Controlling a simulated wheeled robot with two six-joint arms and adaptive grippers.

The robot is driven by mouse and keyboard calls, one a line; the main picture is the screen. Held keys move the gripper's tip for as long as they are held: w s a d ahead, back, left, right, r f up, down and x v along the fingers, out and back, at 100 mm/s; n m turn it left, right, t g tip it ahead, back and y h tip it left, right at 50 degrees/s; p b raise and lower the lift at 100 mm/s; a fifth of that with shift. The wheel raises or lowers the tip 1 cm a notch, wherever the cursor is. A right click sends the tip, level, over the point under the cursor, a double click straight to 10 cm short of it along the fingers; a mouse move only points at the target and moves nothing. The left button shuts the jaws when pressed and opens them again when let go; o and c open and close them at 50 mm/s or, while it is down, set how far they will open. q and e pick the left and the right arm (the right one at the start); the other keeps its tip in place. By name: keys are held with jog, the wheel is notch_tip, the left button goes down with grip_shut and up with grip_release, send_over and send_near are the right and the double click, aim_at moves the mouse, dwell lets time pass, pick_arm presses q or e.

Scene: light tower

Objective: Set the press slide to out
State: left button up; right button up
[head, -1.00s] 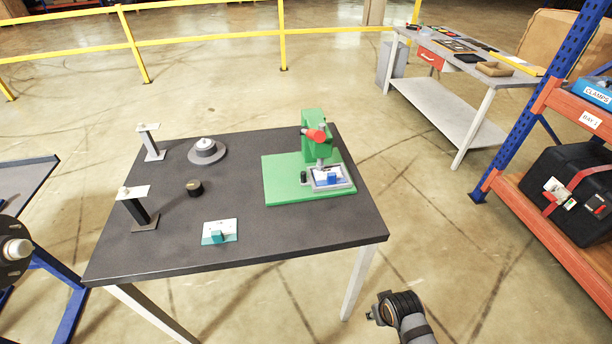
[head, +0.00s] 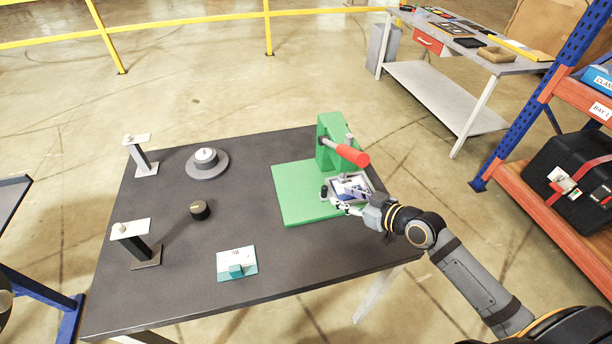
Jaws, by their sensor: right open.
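The green press (head: 330,142) stands at the right side of the dark table, on a green base plate (head: 297,196). Its red-handled lever (head: 350,154) points to the right and toward me. The press slide (head: 359,183), a grey tray with a blue and white part in it, sits at the front right of the base. My right gripper (head: 343,207) is open at the front edge of the slide and partly covers it. Whether it touches the slide I cannot tell. My left gripper is not in view.
An orange and blue rack (head: 556,205) stands to the right.

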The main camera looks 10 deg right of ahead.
aim_at(325, 187)
jog(key=shift+s+d+r, duration=0.1)
jog(key=shift+s+d, duration=0.1)
jog(key=shift+s, duration=0.1)
jog(key=shift+s+d+r, duration=0.1)
jog(key=shift+s+d, duration=0.15)
jog(key=shift+s, duration=0.05)
jog(key=shift+w+a+f, duration=0.2)
jog(key=shift+w+a, duration=0.15)
jog(key=shift+w, duration=0.15)
jog(key=x, duration=0.4)
jog(key=shift+a+r, duration=0.1)
jog(key=x, duration=0.4)
jog(key=shift+w+a, duration=0.1)
jog(key=shift+w, duration=0.1)
jog(key=shift+w+a+f, duration=0.1)
jog(key=shift+w+f, duration=0.05)
jog(key=shift+f, duration=0.15)
jog(key=shift+c, duration=0.3)
jog(key=c, duration=0.7)
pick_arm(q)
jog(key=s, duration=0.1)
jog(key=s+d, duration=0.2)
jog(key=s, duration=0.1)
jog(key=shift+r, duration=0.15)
pick_arm(e)
grip_shut()
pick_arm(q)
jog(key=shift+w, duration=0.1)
